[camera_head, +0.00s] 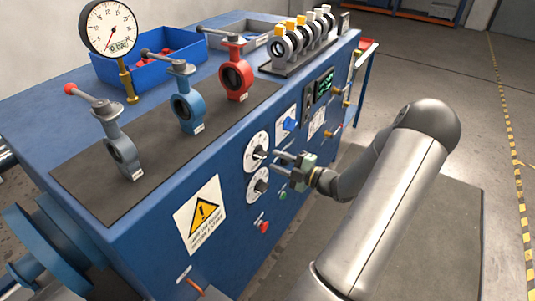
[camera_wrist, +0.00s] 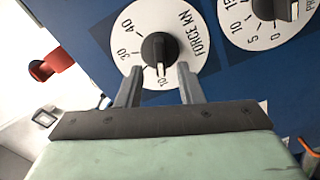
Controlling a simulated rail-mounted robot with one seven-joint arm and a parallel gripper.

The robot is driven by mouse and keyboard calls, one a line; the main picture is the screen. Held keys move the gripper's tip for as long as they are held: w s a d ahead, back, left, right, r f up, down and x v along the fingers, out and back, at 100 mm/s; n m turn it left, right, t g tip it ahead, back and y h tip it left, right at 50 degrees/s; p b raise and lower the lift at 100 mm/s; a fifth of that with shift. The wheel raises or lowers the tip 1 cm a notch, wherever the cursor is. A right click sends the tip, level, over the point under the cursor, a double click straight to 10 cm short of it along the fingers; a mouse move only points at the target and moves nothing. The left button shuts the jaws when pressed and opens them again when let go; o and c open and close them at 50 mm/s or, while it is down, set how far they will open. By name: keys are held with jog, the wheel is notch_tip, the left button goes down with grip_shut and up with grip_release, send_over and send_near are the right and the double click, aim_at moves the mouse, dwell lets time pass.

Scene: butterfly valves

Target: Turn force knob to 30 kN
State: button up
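The force dial (camera_wrist: 180,22) is a white disc marked FORCE KN, with 10, 30 and 40 readable. Its black knob (camera_wrist: 157,48) has a white pointer mark directed at about 10. In the head view the dial (camera_head: 254,146) is the upper of two on the blue front panel. My gripper (camera_wrist: 160,70) is open, its fingers on either side of the knob's pointer end, with a gap to the knob visible on each side. I cannot tell how deep they reach. The left finger covers part of the scale. My gripper (camera_head: 275,161) also shows close to the panel in the head view.
A pressure dial (camera_wrist: 238,32) lies beside the force dial; it is the lower dial (camera_head: 255,190) in the head view. A blue knob (camera_head: 290,124), a red button (camera_head: 262,227) and a warning sign (camera_head: 201,215) are nearby. Valves and a gauge (camera_head: 110,27) stand on the bench top.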

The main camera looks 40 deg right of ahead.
aim_at(267, 156)
jog(key=shift+p+x, duration=0.35)
jog(key=shift+x, duration=1.95)
jog(key=shift+s, duration=0.1)
jog(key=shift+c, duration=0.3)
grip_shut()
